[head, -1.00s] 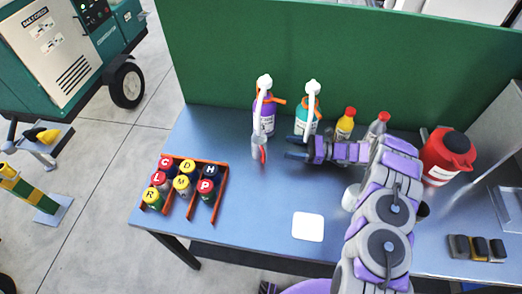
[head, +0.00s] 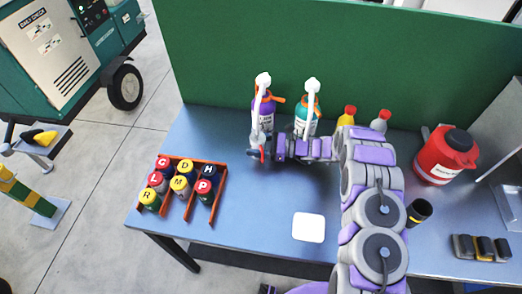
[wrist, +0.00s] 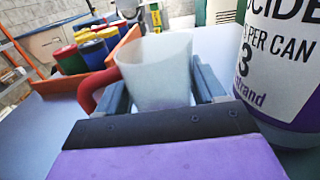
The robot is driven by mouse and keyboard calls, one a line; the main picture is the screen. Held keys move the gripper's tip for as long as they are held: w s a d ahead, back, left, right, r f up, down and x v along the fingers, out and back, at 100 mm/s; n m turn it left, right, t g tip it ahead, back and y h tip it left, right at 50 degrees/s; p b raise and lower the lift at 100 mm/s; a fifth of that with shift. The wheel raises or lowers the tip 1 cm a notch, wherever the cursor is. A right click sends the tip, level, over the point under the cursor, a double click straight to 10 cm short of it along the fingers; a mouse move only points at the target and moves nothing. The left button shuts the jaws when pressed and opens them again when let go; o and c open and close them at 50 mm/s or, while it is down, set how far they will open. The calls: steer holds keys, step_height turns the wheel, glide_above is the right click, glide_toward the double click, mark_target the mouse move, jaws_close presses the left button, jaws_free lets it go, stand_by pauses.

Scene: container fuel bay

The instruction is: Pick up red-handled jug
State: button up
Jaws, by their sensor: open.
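The red-handled jug (wrist: 155,70) is a small translucent white cup with a red handle (wrist: 92,90) on its left in the wrist view. It stands upright on the blue-grey bench, and in the head view it shows only in part (head: 256,139), beside the purple bottle. My gripper (head: 263,147) is open, with its fingers reaching to the jug. In the wrist view one finger of my gripper (wrist: 161,92) is on each side of the jug's body, the handle outside the left finger. The jug's lower part is hidden by my gripper.
A purple pump bottle (head: 264,113) stands close behind the jug, large at right in the wrist view (wrist: 285,60). A teal pump bottle (head: 307,118) is beside it. An orange rack (head: 222,180) with several lettered cans lies left. A red canister (head: 444,157) stands right.

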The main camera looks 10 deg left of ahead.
steer(key=shift+a+f, duration=0.15)
steer(key=shift+a, duration=0.65)
steer(key=shift+c, duration=0.2)
steer(key=shift+d+r, duration=0.2)
steer(key=shift+d, duration=0.55)
steer(key=c, duration=0.6)
steer(key=shift+c, duration=1)
steer(key=shift+a, duration=0.5)
